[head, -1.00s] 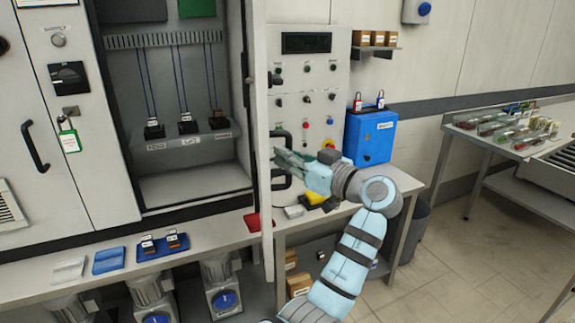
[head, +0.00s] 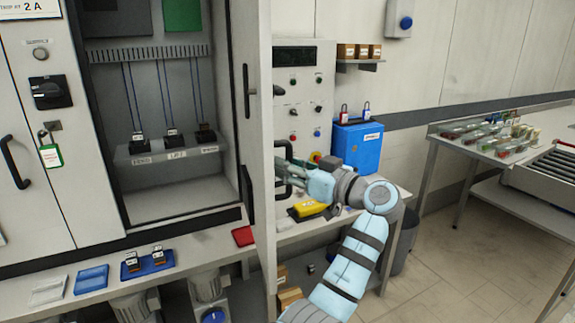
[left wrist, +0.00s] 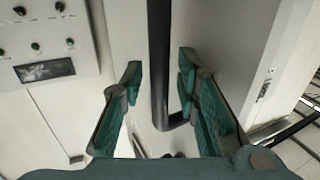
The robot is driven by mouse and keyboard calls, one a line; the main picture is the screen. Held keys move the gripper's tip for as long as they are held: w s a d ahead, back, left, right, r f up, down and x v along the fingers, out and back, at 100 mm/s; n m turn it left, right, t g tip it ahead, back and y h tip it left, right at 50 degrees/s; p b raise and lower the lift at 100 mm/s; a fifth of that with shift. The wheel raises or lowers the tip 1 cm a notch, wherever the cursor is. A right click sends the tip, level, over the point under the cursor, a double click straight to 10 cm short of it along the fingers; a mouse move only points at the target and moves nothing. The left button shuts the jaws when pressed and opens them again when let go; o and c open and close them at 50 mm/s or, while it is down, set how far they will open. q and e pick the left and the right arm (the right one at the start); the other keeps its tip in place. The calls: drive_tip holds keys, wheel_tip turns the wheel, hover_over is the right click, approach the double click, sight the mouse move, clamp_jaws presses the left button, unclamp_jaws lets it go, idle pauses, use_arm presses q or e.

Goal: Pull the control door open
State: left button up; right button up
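The control door (head: 253,130) stands swung out from the tall cabinet, seen nearly edge-on in the head view, with the cabinet interior exposed. Its black bar handle (head: 284,186) is on the outer face, to the right of the door's edge. My left gripper (head: 283,170) is at this handle, its fingertips partly hidden. In the left wrist view the handle (left wrist: 158,50) runs between the two green fingers of the left gripper (left wrist: 160,75). The fingers are apart, with a gap visible on each side of the bar. My right gripper is not in view.
The cabinet shelf (head: 85,262) holds a blue tray (head: 148,265) and other small items. Right of the door are a control panel (head: 303,85), a blue box (head: 358,146) and a yellow device (head: 308,209) on a bench. Open floor (head: 450,270) lies at right.

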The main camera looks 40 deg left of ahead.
use_arm(q)
drive_tip(key=shift+d, duration=0.2)
drive_tip(key=d, duration=1.1)
drive_tip(key=shift+s+d, duration=0.3)
drive_tip(key=shift+s, duration=0.05)
